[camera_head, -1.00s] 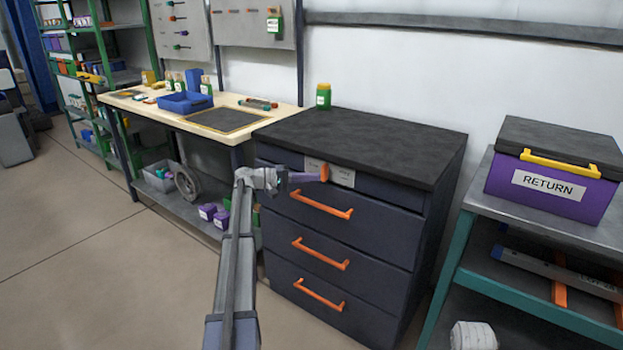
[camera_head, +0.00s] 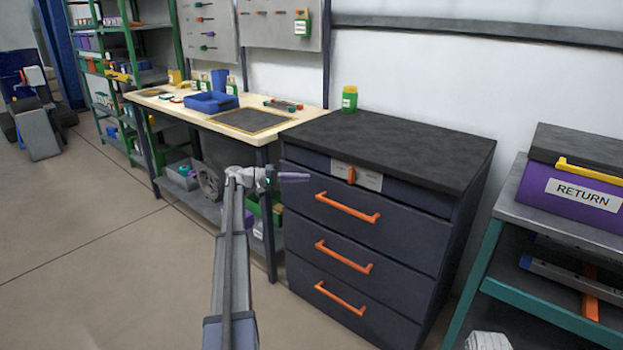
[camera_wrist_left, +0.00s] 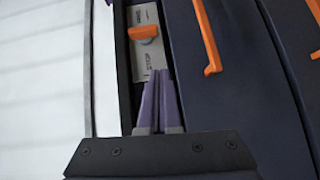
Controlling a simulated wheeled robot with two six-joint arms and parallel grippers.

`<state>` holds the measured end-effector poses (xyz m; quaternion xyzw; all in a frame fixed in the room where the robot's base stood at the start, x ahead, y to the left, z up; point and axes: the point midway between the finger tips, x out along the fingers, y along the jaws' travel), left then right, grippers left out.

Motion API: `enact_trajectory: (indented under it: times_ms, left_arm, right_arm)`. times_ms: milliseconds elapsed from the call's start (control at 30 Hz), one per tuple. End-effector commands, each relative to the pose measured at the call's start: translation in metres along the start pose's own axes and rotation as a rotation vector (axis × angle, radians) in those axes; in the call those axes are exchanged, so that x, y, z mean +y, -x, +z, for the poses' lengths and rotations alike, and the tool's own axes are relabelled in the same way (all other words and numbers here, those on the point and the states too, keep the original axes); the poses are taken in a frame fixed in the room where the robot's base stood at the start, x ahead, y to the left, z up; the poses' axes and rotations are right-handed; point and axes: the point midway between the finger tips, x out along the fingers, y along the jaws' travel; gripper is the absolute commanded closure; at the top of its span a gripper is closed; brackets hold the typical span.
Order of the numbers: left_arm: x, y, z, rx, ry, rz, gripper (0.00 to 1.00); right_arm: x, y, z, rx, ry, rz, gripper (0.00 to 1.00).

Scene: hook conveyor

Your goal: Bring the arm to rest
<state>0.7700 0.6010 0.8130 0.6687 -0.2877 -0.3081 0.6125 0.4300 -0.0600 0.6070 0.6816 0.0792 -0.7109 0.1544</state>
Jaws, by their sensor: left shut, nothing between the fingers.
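My left gripper (camera_head: 294,177) is shut and empty, its purple fingers pointing right toward the dark drawer cabinet (camera_head: 395,262). In the head view it is in front of the cabinet's left side, below the top. An orange switch lever (camera_head: 351,175) sits on a light plate (camera_head: 369,180) on the cabinet's upper front, to the right of the fingertips and apart from them. In the left wrist view the closed fingers (camera_wrist_left: 159,100) are side by side, with the orange lever (camera_wrist_left: 143,33) beyond them. My right gripper is not in view.
The cabinet has orange drawer handles (camera_head: 346,207). A green jar (camera_head: 349,98) stands on its top. A workbench (camera_head: 290,124) with a blue tray (camera_head: 211,103) is behind left. A purple RETURN box (camera_head: 570,191) sits on a shelf at right. The floor at left (camera_head: 100,240) is clear.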

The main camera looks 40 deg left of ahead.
Motion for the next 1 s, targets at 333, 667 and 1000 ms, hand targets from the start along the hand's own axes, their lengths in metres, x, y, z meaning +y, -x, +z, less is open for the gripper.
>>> enact_trajectory:
  times_ms: [333,667,1000]
  left_arm:
    - [0.0,0.005,0.0,0.0,0.0,0.0,1.0]
    - [0.0,0.005,0.0,0.0,0.0,0.0,1.0]
    - [-0.03,-0.107,0.088,-0.15,0.006,-0.182,1.0]
  right_arm:
    - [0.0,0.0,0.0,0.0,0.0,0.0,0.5]
    - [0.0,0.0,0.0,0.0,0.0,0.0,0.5]
    - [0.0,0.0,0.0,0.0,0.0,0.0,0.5]
